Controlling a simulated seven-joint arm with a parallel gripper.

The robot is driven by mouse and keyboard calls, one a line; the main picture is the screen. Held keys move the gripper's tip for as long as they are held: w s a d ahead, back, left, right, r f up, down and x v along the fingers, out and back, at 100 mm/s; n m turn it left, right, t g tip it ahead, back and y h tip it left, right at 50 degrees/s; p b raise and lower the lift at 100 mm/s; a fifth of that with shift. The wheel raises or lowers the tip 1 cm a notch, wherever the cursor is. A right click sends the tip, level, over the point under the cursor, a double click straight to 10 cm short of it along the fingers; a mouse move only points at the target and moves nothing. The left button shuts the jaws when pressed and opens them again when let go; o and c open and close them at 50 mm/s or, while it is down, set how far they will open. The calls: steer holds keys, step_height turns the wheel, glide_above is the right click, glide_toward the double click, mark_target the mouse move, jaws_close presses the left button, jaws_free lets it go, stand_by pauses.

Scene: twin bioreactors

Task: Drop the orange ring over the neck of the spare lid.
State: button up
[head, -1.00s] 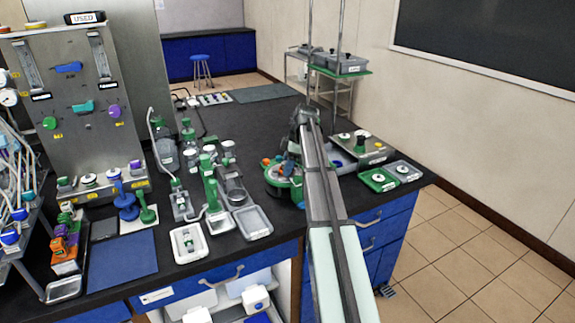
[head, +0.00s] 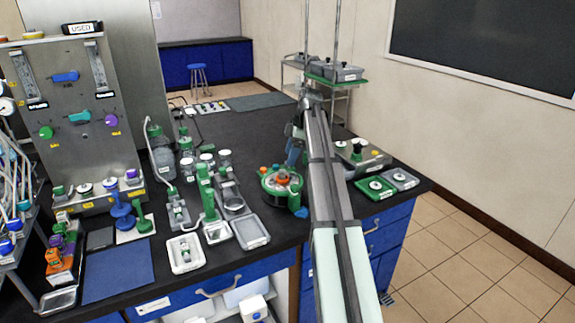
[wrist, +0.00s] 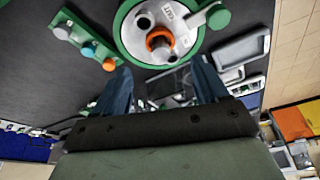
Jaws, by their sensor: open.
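The spare lid (wrist: 136,43) is a round pale disc in a green round holder, at the top of the wrist view. It also shows in the head view (head: 270,183), right of the middle of the bench. The orange ring (wrist: 160,37) appears to sit around the lid's central neck, with the neck showing through its hole. The ring also shows in the head view (head: 282,178). My gripper (wrist: 161,64) is open and empty, its two blue fingers apart. In the head view my gripper (head: 292,158) is above and just behind the lid, clear of the ring.
A green strip with orange and blue knobs (wrist: 88,50) lies beside the lid. Metal trays (head: 251,231) and a green-handled stand (head: 208,196) are to the left. A green tray (head: 375,188) and a grey box (head: 362,160) are to the right.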

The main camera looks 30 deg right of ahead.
steer(key=shift+v, duration=1.8)
